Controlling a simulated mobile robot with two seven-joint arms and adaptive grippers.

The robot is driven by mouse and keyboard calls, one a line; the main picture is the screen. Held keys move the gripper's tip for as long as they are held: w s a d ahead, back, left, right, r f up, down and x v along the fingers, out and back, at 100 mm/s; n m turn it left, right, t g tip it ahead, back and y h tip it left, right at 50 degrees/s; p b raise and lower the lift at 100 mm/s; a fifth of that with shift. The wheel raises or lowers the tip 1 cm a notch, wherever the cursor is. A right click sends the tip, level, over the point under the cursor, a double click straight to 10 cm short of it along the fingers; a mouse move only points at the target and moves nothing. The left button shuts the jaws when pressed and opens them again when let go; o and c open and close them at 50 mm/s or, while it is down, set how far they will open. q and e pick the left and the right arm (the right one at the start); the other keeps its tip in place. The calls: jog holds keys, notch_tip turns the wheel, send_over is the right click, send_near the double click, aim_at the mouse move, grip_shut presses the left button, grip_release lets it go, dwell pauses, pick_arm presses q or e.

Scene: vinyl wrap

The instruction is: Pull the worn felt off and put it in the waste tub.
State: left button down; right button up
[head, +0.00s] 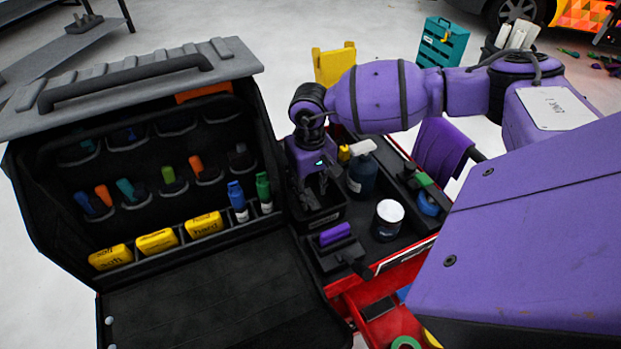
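My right gripper (316,198) points down over a small black open tub (325,220) on the red cart. Its dark fingers look apart, and I see nothing held between them. The fingers hide much of the tub's inside. A black block holder with a purple strip (335,234) lies just in front of the tub; I cannot tell whether the strip is felt. I cannot make out a separate piece of worn felt. My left gripper is out of view.
A dark bottle with a white top (362,172) and a white-lidded jar (389,217) stand right of the tub. An open black tool case (190,290) with yellow blocks (157,241) is at left. Purple cloth (440,150) hangs at the cart's right.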

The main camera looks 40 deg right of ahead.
jog(key=shift+r, duration=0.1)
notch_tip(320, 180, up, 12)
dwell(0.6)
